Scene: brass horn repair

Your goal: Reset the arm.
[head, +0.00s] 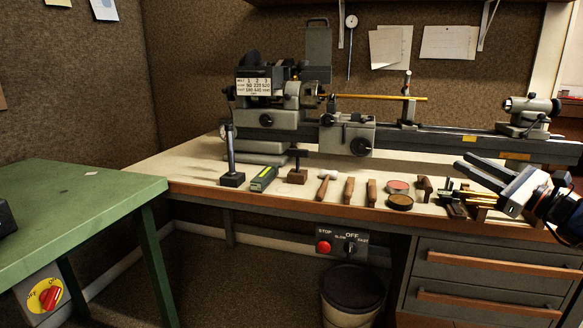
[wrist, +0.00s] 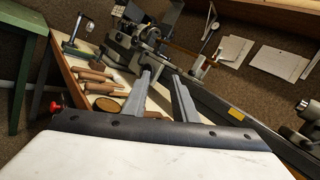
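My gripper (head: 467,162) is at the right of the head view, raised above the right end of the bench and pointing left. In the wrist view its two grey fingers (wrist: 160,78) stand apart, with nothing held between them. The bench (head: 180,166) has a pale top with a wooden front edge. A lathe (head: 352,135) stands along its back, with a thin brass rod (head: 380,97) mounted lengthwise on it. Part of the small brass and wooden items (head: 457,205) at the right lies under or behind my gripper.
Along the bench front lie a green box (head: 263,178), a mallet (head: 325,185), wooden-handled tools (head: 348,190) and round tins (head: 400,202). A post on a dark base (head: 232,178) stands at left. A green table (head: 75,205) is far left. A bin (head: 352,300) stands below.

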